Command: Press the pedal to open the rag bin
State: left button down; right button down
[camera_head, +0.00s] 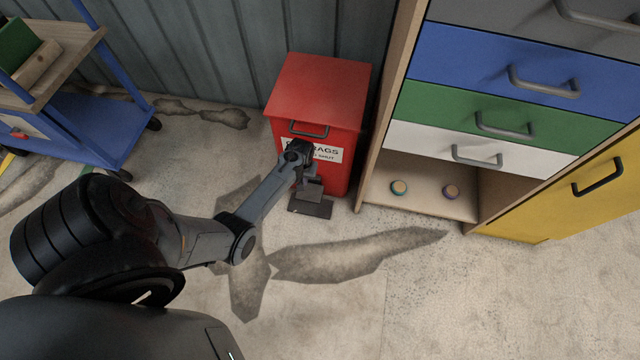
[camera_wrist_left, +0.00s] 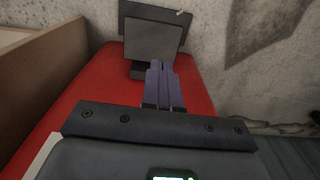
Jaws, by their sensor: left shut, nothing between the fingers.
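The red rag bin (camera_head: 320,88) stands against the corrugated wall with its lid down. Its front carries a handle and a white label, partly hidden by my arm. The dark pedal (camera_head: 311,208) sticks out low at the bin's front; the grey pedal plate (camera_wrist_left: 152,42) also shows in the left wrist view. My left gripper (camera_head: 306,180) is at the bin's front, just above the pedal. In the left wrist view its fingers (camera_wrist_left: 163,75) are shut together, empty, and point toward the pedal. Whether they touch it I cannot tell. My right gripper is not in view.
A wooden-sided cabinet with coloured drawers (camera_head: 500,120) stands close to the bin's right, with two small round items on its bottom shelf. A blue cart (camera_head: 95,130) stands at the left. The stained floor (camera_head: 420,290) in front is clear.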

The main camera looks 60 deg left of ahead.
aim_at(308, 194)
pick_arm(q)
jog(key=shift+w+d+f, duration=0.1)
jog(key=shift+w+f, duration=0.5)
jog(key=shift+f, duration=0.05)
jog(key=shift+s+b, duration=0.1)
jog(key=shift+b, duration=0.2)
notch_tip(308, 194, down, 10)
jog(key=b, duration=0.8)
